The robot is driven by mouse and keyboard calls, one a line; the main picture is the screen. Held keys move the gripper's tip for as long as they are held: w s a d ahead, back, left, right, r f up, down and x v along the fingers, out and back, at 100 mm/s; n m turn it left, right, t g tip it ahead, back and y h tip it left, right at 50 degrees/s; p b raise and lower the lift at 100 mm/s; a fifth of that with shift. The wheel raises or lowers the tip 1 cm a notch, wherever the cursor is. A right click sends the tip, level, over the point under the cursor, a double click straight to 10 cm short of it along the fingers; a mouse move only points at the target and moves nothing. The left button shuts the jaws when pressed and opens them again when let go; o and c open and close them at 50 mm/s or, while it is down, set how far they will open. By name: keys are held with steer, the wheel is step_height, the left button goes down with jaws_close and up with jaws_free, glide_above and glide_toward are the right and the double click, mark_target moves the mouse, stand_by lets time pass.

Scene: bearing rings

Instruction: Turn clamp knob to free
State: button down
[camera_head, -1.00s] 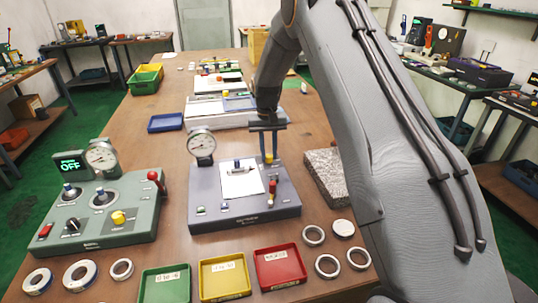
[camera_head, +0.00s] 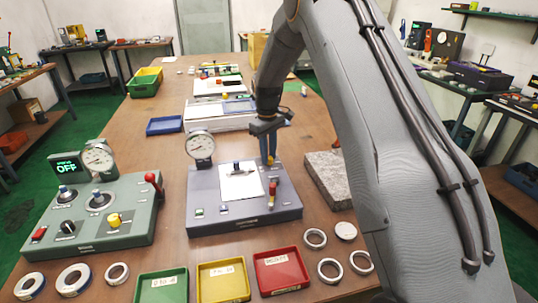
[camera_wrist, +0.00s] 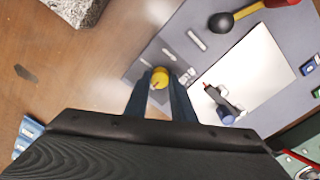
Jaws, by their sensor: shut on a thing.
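A yellow knob (camera_wrist: 160,78) stands on the blue-grey gauge fixture (camera_head: 207,213) near its back right corner. My gripper (camera_wrist: 161,86) points down over it, with its two blue fingers closed on either side of the knob. In the head view my gripper (camera_head: 269,152) hides most of the knob, and only a bit of yellow shows at the fingertips. The fixture carries a round dial gauge (camera_head: 200,145), a white plate (camera_head: 241,184) and a lever with a red grip (camera_head: 273,188). The knob's markings are too small to read.
A green console (camera_head: 130,200) with an OFF display stands to the left. Green, yellow and red trays (camera_head: 282,270) and several metal rings (camera_head: 330,268) lie in front. A grey stone block (camera_head: 328,180) is close on the right.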

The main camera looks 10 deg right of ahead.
stand_by(0.3)
steer(key=c, duration=1.5)
jaws_free()
steer(key=shift+r, duration=0.1)
step_height(320, 180, up, 8)
steer(key=shift+s+a+f+b, duration=0.1)
steer(key=shift+f+b, duration=0.05)
steer(key=shift+b, duration=0.85)
steer(key=shift+s, duration=0.1)
